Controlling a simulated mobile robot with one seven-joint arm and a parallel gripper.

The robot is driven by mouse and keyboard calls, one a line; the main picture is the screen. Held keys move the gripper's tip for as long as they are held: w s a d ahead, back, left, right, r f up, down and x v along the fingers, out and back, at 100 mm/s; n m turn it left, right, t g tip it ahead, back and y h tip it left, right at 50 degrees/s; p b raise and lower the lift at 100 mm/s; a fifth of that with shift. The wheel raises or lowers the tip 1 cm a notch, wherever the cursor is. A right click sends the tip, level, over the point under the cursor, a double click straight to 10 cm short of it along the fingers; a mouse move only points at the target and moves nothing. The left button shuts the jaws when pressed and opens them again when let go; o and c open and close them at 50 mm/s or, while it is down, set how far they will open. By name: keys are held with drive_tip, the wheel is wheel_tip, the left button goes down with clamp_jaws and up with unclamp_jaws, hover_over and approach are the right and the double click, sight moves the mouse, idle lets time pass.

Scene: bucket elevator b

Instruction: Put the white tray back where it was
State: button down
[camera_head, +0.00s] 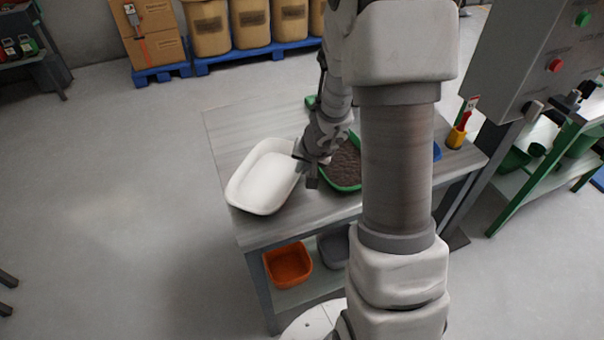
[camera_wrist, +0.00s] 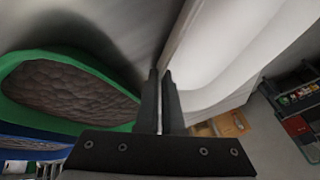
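The white tray (camera_head: 262,182) is at the left part of the grey table, close to the table's left edge. It looks empty. I cannot tell if it rests on the table or is slightly raised. My gripper (camera_head: 308,172) is at the tray's right rim, pointing down. In the wrist view my gripper (camera_wrist: 160,73) has its fingers close together on either side of the thin rim of the white tray (camera_wrist: 215,50). A green tray of dark brown material (camera_head: 345,165) stands just right of the gripper, partly hidden by my arm; it also shows in the wrist view (camera_wrist: 70,90).
The table (camera_head: 225,125) has bare room behind the white tray. A yellow holder (camera_head: 456,137) with a red-handled tool stands at the table's right. An orange bin (camera_head: 288,264) and a grey bin (camera_head: 334,248) sit on the lower shelf. A grey cabinet (camera_head: 525,55) stands right.

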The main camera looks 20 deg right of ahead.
drive_tip(key=shift+f, duration=0.4)
drive_tip(key=c, duration=1.1)
unclamp_jaws()
drive_tip(key=shift+o, duration=0.2)
drive_tip(key=a+p+v, duration=0.1)
drive_tip(key=p+v, duration=0.5)
drive_tip(key=v, duration=0.6)
drive_tip(key=s+a+r+n+y, duration=0.1)
drive_tip(key=s+a+r+n, duration=0.2)
drive_tip(key=r, duration=0.4)
drive_tip(key=s+a+r+n+y, duration=0.1)
drive_tip(key=s+a+r, duration=0.1)
drive_tip(key=a+r, duration=0.4)
drive_tip(key=s+r+n+h, duration=0.1)
drive_tip(key=s+r, duration=0.2)
drive_tip(key=s, duration=0.3)
drive_tip(key=s+d+r+n+h, duration=0.1)
drive_tip(key=s+r, duration=0.2)
drive_tip(key=s, duration=0.2)
drive_tip(key=shift+s+r+h, duration=0.2)
drive_tip(key=shift+s+h, duration=0.1)
drive_tip(key=shift+s, duration=0.1)
